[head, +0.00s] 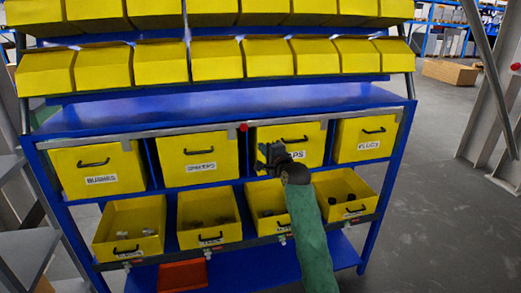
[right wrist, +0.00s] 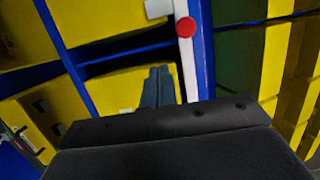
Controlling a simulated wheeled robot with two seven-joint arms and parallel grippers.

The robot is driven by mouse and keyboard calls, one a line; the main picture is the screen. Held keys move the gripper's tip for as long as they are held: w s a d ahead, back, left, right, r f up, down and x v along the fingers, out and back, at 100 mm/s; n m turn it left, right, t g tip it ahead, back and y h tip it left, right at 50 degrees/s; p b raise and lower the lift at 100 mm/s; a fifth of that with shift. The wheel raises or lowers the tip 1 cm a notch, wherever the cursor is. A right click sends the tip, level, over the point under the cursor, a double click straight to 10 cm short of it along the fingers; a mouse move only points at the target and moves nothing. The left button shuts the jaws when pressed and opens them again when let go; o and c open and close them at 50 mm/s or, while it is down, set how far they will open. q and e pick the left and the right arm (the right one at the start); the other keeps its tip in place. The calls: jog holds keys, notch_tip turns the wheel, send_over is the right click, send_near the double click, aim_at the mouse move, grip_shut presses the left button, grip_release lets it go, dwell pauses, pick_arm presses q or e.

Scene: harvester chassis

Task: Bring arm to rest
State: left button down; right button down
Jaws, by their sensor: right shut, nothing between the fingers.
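My right arm, in a green sleeve, reaches up from the bottom of the head view. Its dark right gripper (head: 270,155) is in front of a closed yellow drawer (head: 308,134) whose label is partly hidden and ends in "PS". In the right wrist view the gripper's fingers (right wrist: 158,86) are together with nothing between them, in front of yellow drawer fronts. I cannot tell from these views whether the gripper touches the drawer. My left gripper is not in view.
A blue rack (head: 215,105) fills the middle, with yellow bins above. Several lower drawers, such as the right one (head: 352,211), stick out and hold small dark parts. An orange tray (head: 183,275) lies on the bottom shelf. Grey floor (head: 430,225) is clear at right.

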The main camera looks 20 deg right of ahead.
jog(key=shift+s+d, duration=0.2)
jog(key=shift+s, duration=0.05)
jog(key=shift+a, duration=0.1)
